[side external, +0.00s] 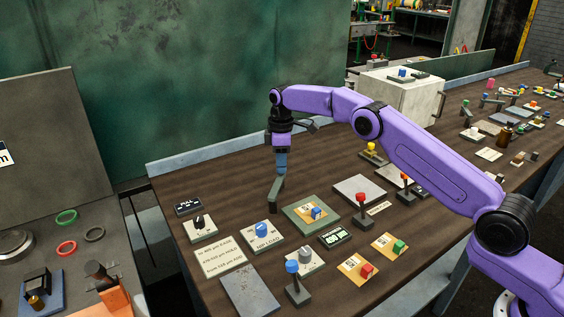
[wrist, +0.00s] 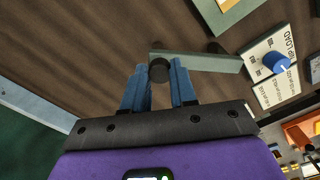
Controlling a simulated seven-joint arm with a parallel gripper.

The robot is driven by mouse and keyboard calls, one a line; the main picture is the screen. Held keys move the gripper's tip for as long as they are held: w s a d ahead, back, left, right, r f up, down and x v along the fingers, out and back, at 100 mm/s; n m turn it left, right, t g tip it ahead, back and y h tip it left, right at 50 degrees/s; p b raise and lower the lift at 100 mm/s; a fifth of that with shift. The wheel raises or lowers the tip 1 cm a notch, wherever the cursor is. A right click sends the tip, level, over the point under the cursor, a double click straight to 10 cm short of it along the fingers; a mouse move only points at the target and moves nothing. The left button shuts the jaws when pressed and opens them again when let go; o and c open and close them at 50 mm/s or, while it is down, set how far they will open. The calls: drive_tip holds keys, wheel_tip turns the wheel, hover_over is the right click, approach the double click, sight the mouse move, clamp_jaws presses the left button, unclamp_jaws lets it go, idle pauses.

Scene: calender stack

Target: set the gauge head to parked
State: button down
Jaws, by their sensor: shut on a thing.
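My gripper (side external: 281,166) is low over the table, pointing down at a grey-green swing arm (side external: 275,194). In the wrist view the arm (wrist: 205,61) runs to the right from my fingertips. A dark round knob (wrist: 158,71) at its left end sits between the two blue fingers, and my gripper (wrist: 163,74) is shut on it. No label for the gauge head or a parked mark can be read, so I cannot tell its setting.
The NIP LOAD plate with its blue knob (side external: 262,230) lies just in front of the arm. A green plate (side external: 311,215) with a blue block is to the right. A red-topped lever (side external: 361,208) and a blue-topped lever (side external: 294,281) stand up nearby. Bare wood lies behind.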

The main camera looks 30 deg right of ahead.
drive_tip(key=shift+w+a+r, duration=0.1)
drive_tip(key=c, duration=0.9)
unclamp_jaws()
drive_tip(key=shift+r, duration=1.45)
drive_tip(key=shift+s+r, duration=0.4)
drive_tip(key=shift+r, duration=0.2)
drive_tip(key=s+d+r, duration=0.2)
drive_tip(key=s+r, duration=0.6)
drive_tip(key=s, duration=0.5)
drive_tip(key=shift+r, duration=0.4)
drive_tip(key=shift+s, duration=0.1)
